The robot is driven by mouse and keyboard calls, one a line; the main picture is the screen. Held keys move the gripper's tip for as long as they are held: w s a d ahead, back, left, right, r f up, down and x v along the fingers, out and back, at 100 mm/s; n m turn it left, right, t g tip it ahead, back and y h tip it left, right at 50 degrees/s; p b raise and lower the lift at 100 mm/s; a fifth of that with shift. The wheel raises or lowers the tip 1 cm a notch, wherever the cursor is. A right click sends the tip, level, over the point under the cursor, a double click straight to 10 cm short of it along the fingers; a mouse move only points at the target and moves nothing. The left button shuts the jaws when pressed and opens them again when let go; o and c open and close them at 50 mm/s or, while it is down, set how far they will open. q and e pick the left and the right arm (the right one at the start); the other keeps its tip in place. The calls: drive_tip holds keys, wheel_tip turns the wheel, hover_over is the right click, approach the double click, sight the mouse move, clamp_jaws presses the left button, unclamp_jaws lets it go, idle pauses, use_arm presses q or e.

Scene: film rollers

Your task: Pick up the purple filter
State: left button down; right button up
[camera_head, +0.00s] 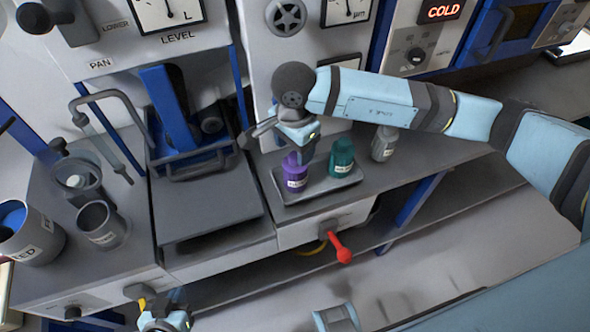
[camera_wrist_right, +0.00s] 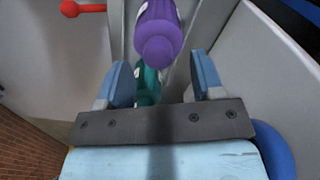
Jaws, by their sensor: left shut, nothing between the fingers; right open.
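The purple filter (camera_head: 296,174) stands upright on a small grey tray (camera_head: 328,187), at its left end. My right gripper (camera_head: 285,148) is just above and behind it in the head view. In the right wrist view the gripper (camera_wrist_right: 163,72) is open, and the purple filter (camera_wrist_right: 158,32) shows beyond the fingertips, roughly centred and not gripped. A teal filter (camera_head: 342,156) stands beside the purple one on the tray, and shows in the right wrist view (camera_wrist_right: 148,84) between the fingers. My left gripper (camera_head: 165,318) is shut and empty at the bottom edge.
A grey canister (camera_head: 384,144) stands right of the tray. A red-knobbed lever (camera_head: 341,254) sticks out below it. Metal cups (camera_head: 101,226) stand at the left, next to a blue and grey press (camera_head: 208,210). Machine panels rise closely behind the tray.

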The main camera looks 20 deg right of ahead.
sight(295, 155)
drive_tip(key=shift+s+f, duration=0.1)
drive_tip(key=shift+f, duration=1.45)
drive_tip(key=shift+c, duration=0.3)
clamp_jaws()
